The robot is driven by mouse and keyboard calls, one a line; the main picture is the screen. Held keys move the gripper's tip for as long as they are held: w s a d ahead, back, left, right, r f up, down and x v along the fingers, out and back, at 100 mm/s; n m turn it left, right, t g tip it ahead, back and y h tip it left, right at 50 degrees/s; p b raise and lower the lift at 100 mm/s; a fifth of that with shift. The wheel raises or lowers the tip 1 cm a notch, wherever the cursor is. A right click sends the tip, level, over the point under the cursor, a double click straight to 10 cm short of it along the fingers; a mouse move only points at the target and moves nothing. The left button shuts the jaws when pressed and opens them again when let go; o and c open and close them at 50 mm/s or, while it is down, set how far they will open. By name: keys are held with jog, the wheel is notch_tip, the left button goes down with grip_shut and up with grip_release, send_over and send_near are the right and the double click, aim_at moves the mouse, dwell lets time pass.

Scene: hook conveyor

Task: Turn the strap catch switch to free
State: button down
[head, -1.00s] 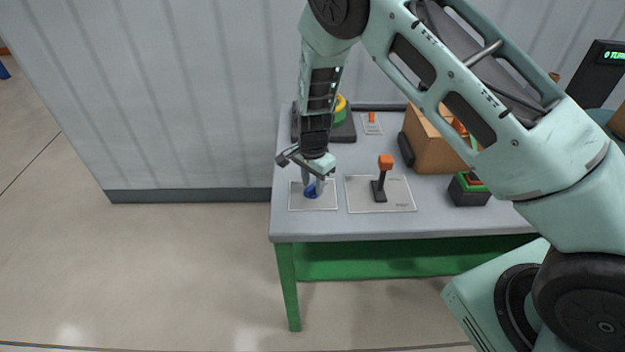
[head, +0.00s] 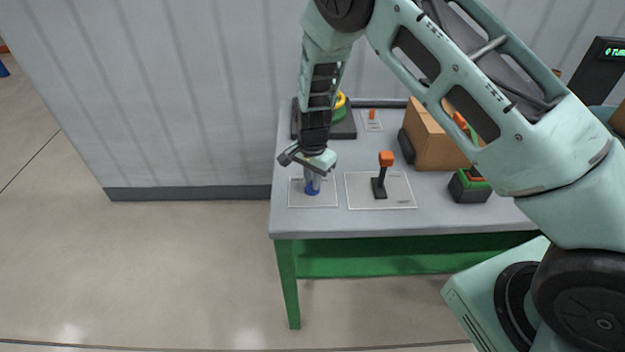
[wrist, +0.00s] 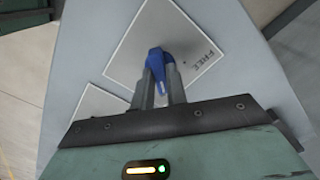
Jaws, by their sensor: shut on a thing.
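The strap catch switch is a blue knob (head: 312,189) on a light plate (head: 325,200) at the table's left front. In the wrist view the blue knob (wrist: 157,66) sits between my fingers, and the plate (wrist: 135,52) bears the word FREE to the right of the knob. My gripper (head: 312,178) points down over the plate and is shut on the knob; it also shows in the wrist view (wrist: 160,85). The fingers hide part of the knob.
An orange-topped lever (head: 384,172) stands on its own plate just right of the knob. Behind are a cardboard box (head: 432,143), a small orange switch (head: 372,118) and a yellow-and-green item (head: 340,108).

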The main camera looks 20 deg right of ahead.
jog(key=n+b, duration=0.2)
jog(key=n, duration=0.2)
jog(key=shift+f, duration=0.1)
jog(key=n+b, duration=0.1)
jog(key=n, duration=0.3)
jog(key=shift+n+b, duration=0.3)
jog(key=shift+n, duration=0.1)
jog(key=n+b, duration=0.1)
jog(key=n, duration=0.3)
jog(key=shift+n+b, duration=0.35)
jog(key=shift+n, duration=1.45)
jog(key=c, duration=1.4)
grip_release()
jog(key=shift+r, duration=0.2)
